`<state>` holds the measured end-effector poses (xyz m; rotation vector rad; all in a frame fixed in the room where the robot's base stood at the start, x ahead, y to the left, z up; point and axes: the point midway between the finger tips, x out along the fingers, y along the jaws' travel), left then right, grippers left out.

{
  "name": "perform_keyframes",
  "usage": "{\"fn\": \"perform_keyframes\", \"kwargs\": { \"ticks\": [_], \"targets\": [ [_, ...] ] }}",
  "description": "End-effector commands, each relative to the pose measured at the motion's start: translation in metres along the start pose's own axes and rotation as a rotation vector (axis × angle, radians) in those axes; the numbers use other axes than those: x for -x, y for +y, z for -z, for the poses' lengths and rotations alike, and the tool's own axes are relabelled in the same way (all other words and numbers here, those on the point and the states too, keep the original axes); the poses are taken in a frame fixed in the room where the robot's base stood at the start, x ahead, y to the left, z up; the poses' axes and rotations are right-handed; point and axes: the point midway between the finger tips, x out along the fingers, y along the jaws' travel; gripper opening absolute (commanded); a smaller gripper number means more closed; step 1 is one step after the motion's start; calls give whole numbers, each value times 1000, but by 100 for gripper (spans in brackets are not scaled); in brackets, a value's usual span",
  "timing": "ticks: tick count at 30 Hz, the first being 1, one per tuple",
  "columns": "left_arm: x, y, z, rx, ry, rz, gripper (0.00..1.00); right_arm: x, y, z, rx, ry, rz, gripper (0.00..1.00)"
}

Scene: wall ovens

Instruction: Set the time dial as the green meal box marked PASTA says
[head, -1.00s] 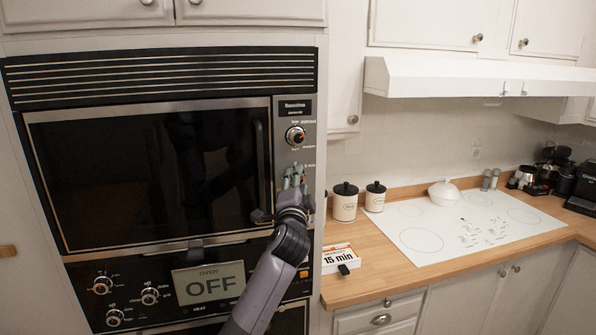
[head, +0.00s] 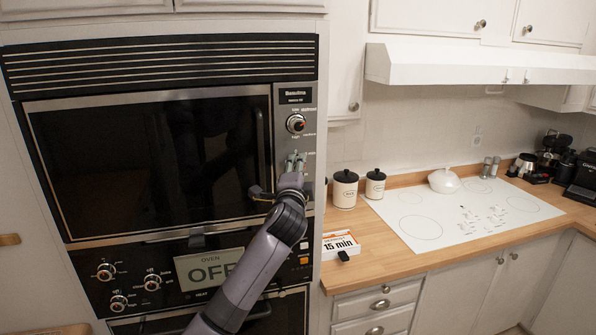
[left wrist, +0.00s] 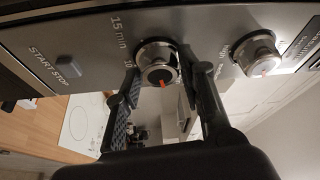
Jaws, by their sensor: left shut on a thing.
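My left gripper (head: 295,160) is at the lower part of the microwave's control panel, just below the upper dial. In the left wrist view its fingers (left wrist: 160,68) are shut on the time dial (left wrist: 158,76), one on each side. The dial is silver with a dark face and an orange-red pointer mark. The labels "15 min" and "10" show beside it. In the head view the fingers largely hide this dial. A white and orange box (head: 341,246) reading "15 min" lies on the counter; I cannot read a meal name on it. No green box is visible. My right gripper is not in view.
The upper dial (head: 296,123) shows beside the time dial in the left wrist view (left wrist: 257,54). A START STOP button (left wrist: 68,66) is on the other side. The microwave door handle (head: 261,150) is close left of the gripper. Canisters (head: 345,189) stand on the counter.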

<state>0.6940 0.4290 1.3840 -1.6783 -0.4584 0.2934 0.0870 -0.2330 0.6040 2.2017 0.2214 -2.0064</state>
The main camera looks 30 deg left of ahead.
Motion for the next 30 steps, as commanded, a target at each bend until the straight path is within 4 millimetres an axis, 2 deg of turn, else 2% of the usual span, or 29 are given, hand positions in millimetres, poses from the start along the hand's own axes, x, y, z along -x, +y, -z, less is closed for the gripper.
{"fn": "perform_keyframes", "kwargs": {
  "ticks": [9,20,25,30],
  "targets": [
    [0,0,0,1,0,0,54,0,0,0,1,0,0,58],
    [3,0,0,1,1,0,54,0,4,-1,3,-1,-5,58],
    [24,1,0,1,2,-1,54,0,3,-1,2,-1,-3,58],
    [58,1,0,2,3,-1,54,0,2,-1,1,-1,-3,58]
  ]
}}
